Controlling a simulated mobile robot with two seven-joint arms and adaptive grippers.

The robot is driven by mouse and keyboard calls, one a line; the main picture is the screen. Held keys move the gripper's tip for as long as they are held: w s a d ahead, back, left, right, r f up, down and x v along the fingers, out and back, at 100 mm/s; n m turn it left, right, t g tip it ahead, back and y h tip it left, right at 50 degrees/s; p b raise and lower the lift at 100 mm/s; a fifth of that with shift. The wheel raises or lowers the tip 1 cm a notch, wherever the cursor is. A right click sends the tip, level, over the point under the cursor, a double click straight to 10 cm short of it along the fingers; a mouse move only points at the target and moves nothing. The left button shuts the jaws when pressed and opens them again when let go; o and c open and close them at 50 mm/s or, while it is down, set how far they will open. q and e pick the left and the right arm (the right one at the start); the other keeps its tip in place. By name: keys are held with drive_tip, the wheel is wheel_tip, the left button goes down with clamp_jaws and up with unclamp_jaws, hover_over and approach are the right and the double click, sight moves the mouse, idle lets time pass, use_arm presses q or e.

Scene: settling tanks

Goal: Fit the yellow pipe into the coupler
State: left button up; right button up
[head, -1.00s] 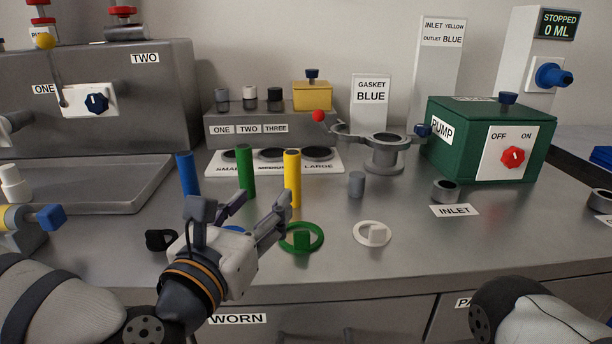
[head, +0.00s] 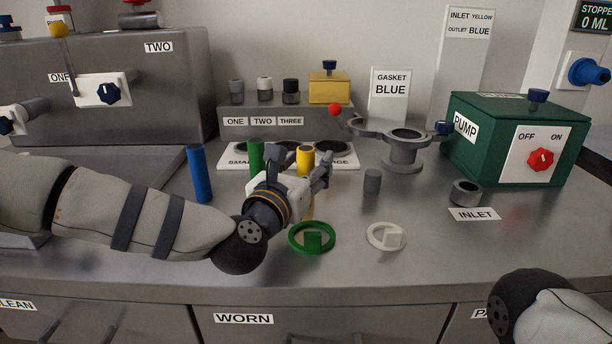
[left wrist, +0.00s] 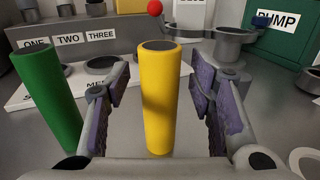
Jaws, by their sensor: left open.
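The yellow pipe (head: 306,155) stands upright on the bench, its lower part mostly hidden by my left gripper in the head view. My left gripper (head: 314,167) is open around it. In the left wrist view the yellow pipe (left wrist: 159,95) stands between the two purple-padded fingers, with a gap on each side. A short dark grey open-topped coupler (head: 466,193) sits at the right, behind the INLET label (head: 473,214) and in front of the green pump (head: 510,135). My right gripper is out of view; only part of that arm shows at lower right.
A green pipe (head: 256,154) and a blue pipe (head: 200,174) stand left of the yellow one. A green ring (head: 293,246) and a white ring (head: 373,230) lie in front. A grey cylinder (head: 372,181) and a grey stand (head: 404,155) are to the right.

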use_arm(q)
clamp_jaws()
